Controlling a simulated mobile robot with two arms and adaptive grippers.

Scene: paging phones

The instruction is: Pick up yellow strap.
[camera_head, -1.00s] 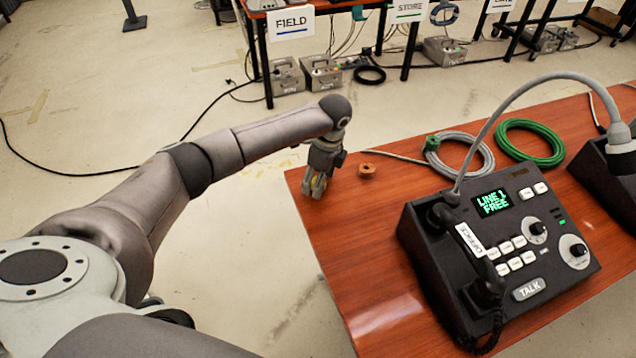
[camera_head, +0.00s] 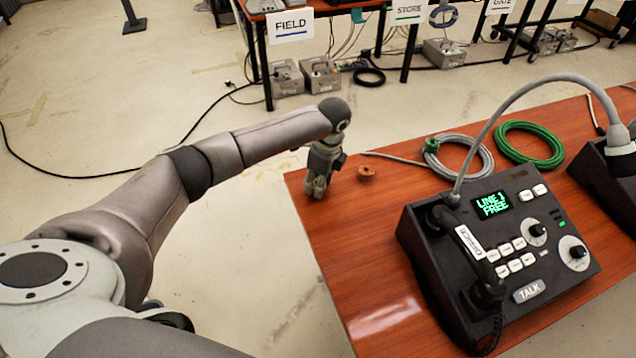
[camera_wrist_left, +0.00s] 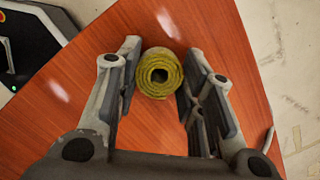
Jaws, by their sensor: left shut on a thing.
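The yellow strap (camera_wrist_left: 160,74) is a small tight roll with a dark hole in its centre. In the left wrist view it sits between the two fingers of my left gripper (camera_wrist_left: 157,88), near their tips, over the reddish-brown wooden table. My left gripper (camera_head: 317,190) is shut on it. In the head view the gripper points down at the table's left corner, and the strap is mostly hidden by the fingers. I cannot tell whether the strap still touches the table. My right gripper is not in view.
A grey cable coil (camera_head: 478,152) and a green coil (camera_head: 537,140) lie farther right. A black paging phone (camera_head: 420,240) stands on the table (camera_head: 345,240). The table's left edge is close to the gripper.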

